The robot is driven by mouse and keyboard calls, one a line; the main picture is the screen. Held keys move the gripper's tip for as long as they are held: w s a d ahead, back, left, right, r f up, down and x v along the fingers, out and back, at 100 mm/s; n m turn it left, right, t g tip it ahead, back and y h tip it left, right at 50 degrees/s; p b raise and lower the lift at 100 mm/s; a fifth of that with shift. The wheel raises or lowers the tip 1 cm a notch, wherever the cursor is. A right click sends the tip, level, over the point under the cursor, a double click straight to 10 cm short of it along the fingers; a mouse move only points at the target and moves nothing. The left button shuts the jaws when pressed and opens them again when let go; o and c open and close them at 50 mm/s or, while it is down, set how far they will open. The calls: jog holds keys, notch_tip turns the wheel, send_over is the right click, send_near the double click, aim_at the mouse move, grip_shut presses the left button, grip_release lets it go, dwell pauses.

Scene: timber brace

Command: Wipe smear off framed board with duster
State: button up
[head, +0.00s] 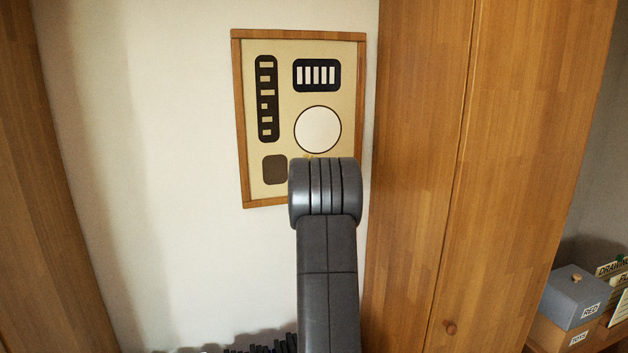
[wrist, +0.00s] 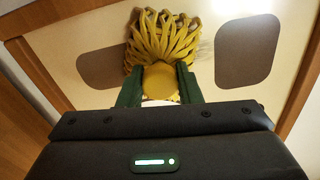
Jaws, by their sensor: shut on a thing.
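The framed board (head: 282,95) hangs on the wall, with a wooden frame, a cream face and dark printed shapes. In the head view my arm covers its lower right part. In the wrist view my gripper (wrist: 160,88) is shut on the yellow duster (wrist: 163,38), holding it by its round yellow end. The duster's looped strands lie over the board face (wrist: 105,35), between two dark rounded shapes. I cannot tell whether the strands touch the board. A small yellowish mark (head: 308,156) shows just under the white circle; I cannot tell if it is smear or duster.
A tall wooden cupboard (head: 430,130) stands close to the board's right side. Bare wall (head: 150,150) is free to the left. A grey box (head: 575,295) labelled RED sits on a shelf at the lower right. Dark objects (head: 265,346) line the bottom edge.

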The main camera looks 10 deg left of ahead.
jog(key=s+a+b, duration=0.1)
jog(key=a, duration=0.1)
jog(key=s+a+b, duration=0.1)
jog(key=a+b, duration=0.1)
jog(key=s+a+b, duration=0.1)
jog(key=a+b, duration=0.1)
jog(key=shift+a, duration=0.35)
dwell(0.3)
jog(key=b+v, duration=0.2)
jog(key=v, duration=0.4)
jog(key=shift+d, duration=0.15)
dwell(0.3)
